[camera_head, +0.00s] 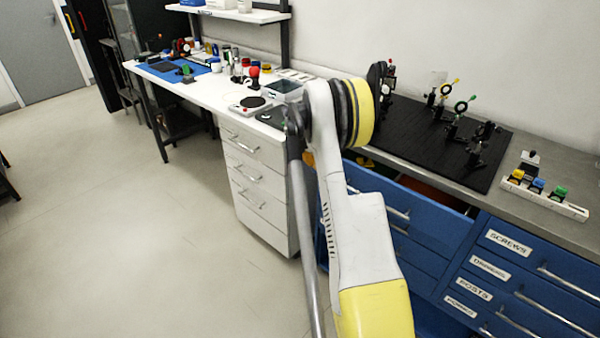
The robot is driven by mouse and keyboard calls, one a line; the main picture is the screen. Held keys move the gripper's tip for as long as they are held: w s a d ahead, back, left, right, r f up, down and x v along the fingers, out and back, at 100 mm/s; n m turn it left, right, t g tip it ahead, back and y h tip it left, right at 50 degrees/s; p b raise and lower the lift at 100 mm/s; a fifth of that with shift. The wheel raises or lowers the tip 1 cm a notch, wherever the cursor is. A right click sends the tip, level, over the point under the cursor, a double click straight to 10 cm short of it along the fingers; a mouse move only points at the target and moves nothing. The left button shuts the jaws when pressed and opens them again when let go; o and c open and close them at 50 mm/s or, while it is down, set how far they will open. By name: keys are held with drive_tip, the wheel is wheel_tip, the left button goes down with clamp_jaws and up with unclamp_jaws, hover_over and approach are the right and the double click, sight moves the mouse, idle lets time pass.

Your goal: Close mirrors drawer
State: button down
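A blue drawer (437,227) in the top row of the blue bench cabinet stands pulled out, left of the labelled drawers. Part of its dark inside shows behind the front's top edge, with something reddish and yellow in it. A silver bar handle runs along its front. My white and yellow arm stands in front of its left part, and no label can be read on it, so I cannot confirm that it is the mirrors drawer. My gripper cannot be made out in this view.
The drawers on the right, labelled SCREWS (510,243) and POSTS (473,289) among others, look shut. A black optics board (420,130) lies on the grey bench top. A white drawer unit (262,185) stands left. The floor (120,240) on the left is clear.

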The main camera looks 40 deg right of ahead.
drive_tip(key=d, duration=0.6)
drive_tip(key=shift+w+d, duration=0.2)
drive_tip(key=shift+w, duration=0.05)
